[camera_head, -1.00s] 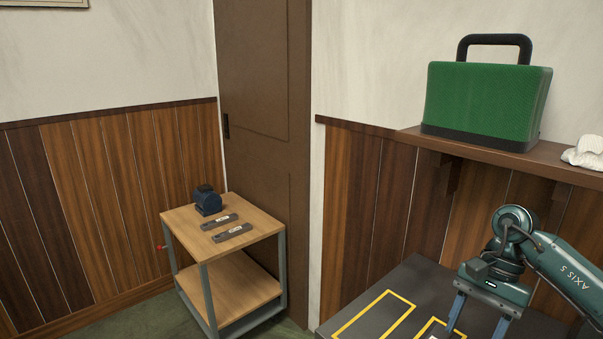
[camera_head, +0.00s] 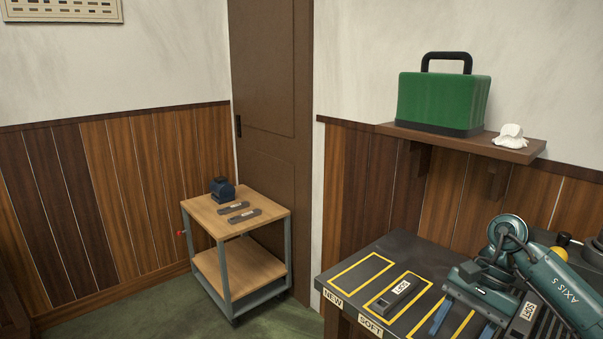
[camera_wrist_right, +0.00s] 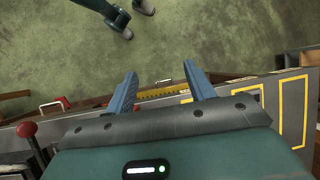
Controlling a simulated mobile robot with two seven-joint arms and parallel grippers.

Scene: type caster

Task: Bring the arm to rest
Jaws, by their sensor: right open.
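My right gripper (camera_head: 462,328) hangs over the dark bench at the lower right of the head view, with its blue fingers pointing down. Its teal arm, marked AXIS 5, comes in from the right. In the right wrist view the gripper (camera_wrist_right: 160,70) has its two fingers well apart, with nothing between them. Beyond the fingertips I see the bench edge and green floor. My left gripper does not show in the head view.
The bench (camera_head: 352,249) has yellow outlines and NEW and SOFT labels. A dark labelled block (camera_head: 398,291) lies in one outline. A green case (camera_head: 443,101) and white cloth (camera_head: 511,137) sit on a shelf (camera_head: 470,145).

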